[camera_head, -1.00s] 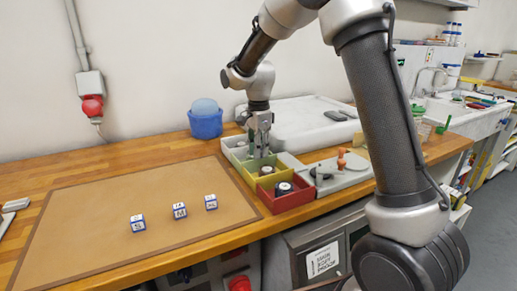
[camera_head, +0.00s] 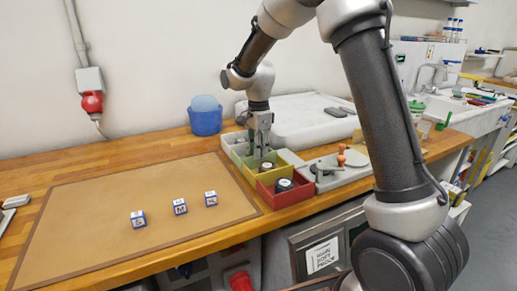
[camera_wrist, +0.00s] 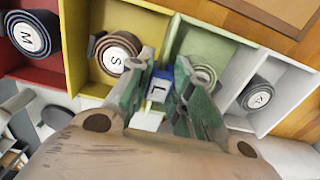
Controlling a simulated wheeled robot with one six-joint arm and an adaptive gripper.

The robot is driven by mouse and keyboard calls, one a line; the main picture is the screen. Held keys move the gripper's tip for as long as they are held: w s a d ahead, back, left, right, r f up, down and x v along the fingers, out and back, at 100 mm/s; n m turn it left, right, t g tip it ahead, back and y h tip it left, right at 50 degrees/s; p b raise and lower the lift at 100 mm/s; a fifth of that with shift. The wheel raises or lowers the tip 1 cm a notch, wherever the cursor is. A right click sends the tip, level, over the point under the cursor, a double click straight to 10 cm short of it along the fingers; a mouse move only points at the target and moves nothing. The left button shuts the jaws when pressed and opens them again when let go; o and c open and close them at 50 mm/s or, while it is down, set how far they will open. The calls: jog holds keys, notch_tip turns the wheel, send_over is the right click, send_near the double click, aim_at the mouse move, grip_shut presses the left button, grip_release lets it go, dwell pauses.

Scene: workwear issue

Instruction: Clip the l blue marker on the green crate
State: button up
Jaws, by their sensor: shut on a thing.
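The blue marker (camera_wrist: 158,88) has a white face with an L and sits between the fingertips of my gripper (camera_wrist: 158,98), which is shut on it. The green crate (camera_wrist: 222,42) is behind and to the right of the marker in the wrist view, with a rolled belt inside. The marker overlaps the picture near the wall between the green and yellow crates; whether it touches a rim cannot be told. In the head view my gripper (camera_head: 260,150) points down over the row of crates, hiding much of the green crate (camera_head: 240,155).
The yellow crate (camera_wrist: 88,80) holds a roll marked S, the red crate (camera_wrist: 35,75) a roll marked M, and the pale crate (camera_wrist: 283,85) another roll. Several blue-and-white markers (camera_head: 180,206) stand on the brown mat (camera_head: 90,225). A blue tub (camera_head: 205,120) stands behind.

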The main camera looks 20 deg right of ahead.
jog(key=shift+f, duration=0.4)
jog(key=o, duration=1.2)
jog(key=shift+r, duration=0.15)
jog(key=shift+r, duration=3.4)
